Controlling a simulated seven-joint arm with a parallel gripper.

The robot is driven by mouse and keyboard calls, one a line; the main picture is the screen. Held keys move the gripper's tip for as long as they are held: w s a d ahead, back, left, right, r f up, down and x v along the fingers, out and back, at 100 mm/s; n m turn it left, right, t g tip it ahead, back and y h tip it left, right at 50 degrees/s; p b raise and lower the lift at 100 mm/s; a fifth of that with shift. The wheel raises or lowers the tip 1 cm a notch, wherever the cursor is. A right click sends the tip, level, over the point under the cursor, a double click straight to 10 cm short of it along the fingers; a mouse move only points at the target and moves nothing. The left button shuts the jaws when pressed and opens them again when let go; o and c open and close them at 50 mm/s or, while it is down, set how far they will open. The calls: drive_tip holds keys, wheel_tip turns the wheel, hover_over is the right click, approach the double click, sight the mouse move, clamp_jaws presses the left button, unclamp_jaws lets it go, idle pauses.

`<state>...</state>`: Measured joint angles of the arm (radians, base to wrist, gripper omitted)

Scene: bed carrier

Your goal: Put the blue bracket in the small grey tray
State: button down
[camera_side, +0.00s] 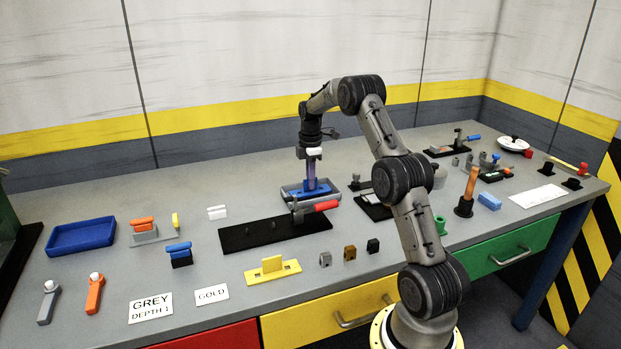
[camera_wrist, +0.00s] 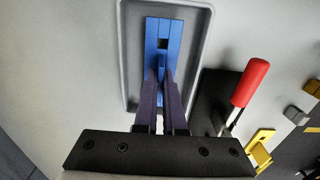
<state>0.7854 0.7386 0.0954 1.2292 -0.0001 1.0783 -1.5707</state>
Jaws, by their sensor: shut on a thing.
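The blue bracket (camera_side: 318,190) is at the small grey tray (camera_side: 292,197) in the middle of the bench, with its flat base inside the tray's rim. In the wrist view the blue bracket (camera_wrist: 158,32) lies lengthwise within the walls of the grey tray (camera_wrist: 207,45). My gripper (camera_side: 312,172) points straight down over the tray and is shut on the bracket's upright part. In the wrist view the fingers of my gripper (camera_wrist: 163,90) close on it and hide that part. I cannot tell whether the base touches the tray floor.
A black plate with a red-handled clamp (camera_side: 322,206) stands close in front of the tray; its red handle (camera_wrist: 250,82) shows beside it in the wrist view. A blue tray (camera_side: 82,237) is at far left. A yellow bracket (camera_side: 272,270) lies in front.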

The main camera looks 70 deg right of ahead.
drive_tip(key=c, duration=0.9)
unclamp_jaws()
wheel_tip(320, 180, up, 14)
drive_tip(key=shift+f, duration=0.1)
